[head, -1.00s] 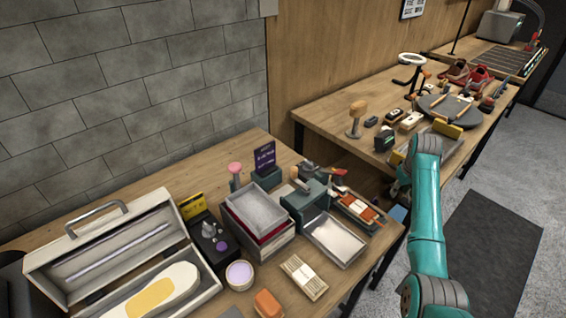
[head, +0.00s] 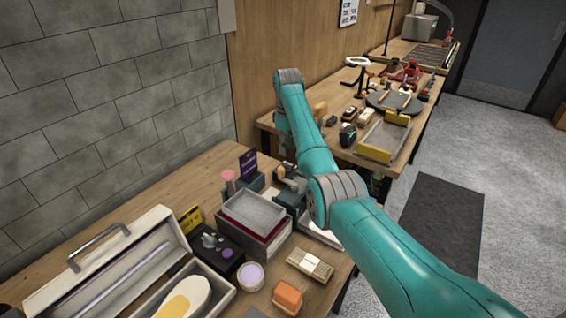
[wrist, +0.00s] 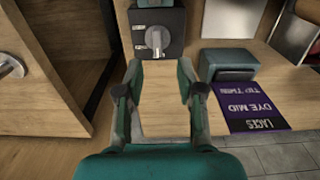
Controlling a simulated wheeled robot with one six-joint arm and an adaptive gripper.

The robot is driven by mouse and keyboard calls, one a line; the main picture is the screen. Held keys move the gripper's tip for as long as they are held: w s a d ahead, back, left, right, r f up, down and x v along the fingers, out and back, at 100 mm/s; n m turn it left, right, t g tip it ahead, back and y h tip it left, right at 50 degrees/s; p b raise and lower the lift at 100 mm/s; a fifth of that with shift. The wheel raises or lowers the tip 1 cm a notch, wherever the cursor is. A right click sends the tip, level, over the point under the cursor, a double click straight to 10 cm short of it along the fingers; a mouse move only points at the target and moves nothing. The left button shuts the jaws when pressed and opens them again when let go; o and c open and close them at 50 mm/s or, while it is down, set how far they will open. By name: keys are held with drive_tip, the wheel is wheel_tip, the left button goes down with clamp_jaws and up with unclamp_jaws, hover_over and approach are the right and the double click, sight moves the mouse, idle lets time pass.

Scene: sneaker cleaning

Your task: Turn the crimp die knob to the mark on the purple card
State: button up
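In the wrist view, the crimp die knob (wrist: 155,38) is a grey round knob with a raised bar, on a dark plate at the top. Its bar stands about vertical in the picture. My gripper (wrist: 159,70) is open and empty. Its two fingers are wide apart, with the knob just beyond their tips and not touched. The purple card (wrist: 258,108) shows upside down at the right, reading LACES, DYE MID and TIP TWIN. It also stands upright in the head view (head: 248,164). In the head view my arm hides the gripper, and I cannot make out the knob.
A dark green block (wrist: 229,65) stands beside the card. In the head view, a stack of trays (head: 252,215), an open toolbox (head: 110,275), a lilac jar (head: 250,276) and an orange block (head: 288,297) crowd the near bench. Another bench stands beyond, with grey floor at the right.

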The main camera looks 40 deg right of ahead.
sight(288, 166)
drive_tip(key=f, duration=0.6)
drive_tip(key=shift+d+f, duration=0.2)
drive_tip(key=shift+f, duration=0.15)
clamp_jaws()
